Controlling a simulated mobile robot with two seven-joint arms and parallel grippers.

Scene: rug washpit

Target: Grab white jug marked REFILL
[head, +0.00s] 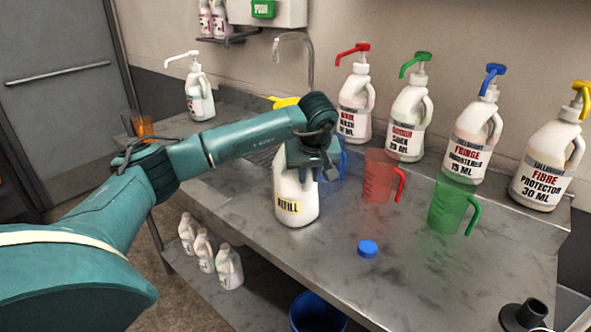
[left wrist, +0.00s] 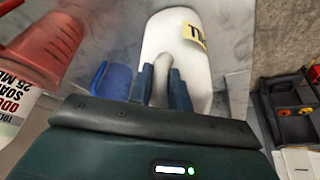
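The white jug marked REFILL (head: 297,205) stands upright on the steel counter, its label partly yellow. My left gripper (head: 320,167) is at the jug's upper part in the head view. In the left wrist view, the two dark blue fingers (left wrist: 163,88) lie on either side of the jug's pale handle (left wrist: 163,68), with little or no gap showing. The white jug body (left wrist: 195,60) and a corner of its yellow label also show there. My right gripper is in neither view.
A blue measuring jug (left wrist: 116,82) is close beside the gripper. A red jug (head: 377,178) and a green jug (head: 450,207) stand to the right. Labelled pump bottles (head: 408,115) line the wall. A blue cap (head: 368,248) lies in front; the nearby counter is mostly clear.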

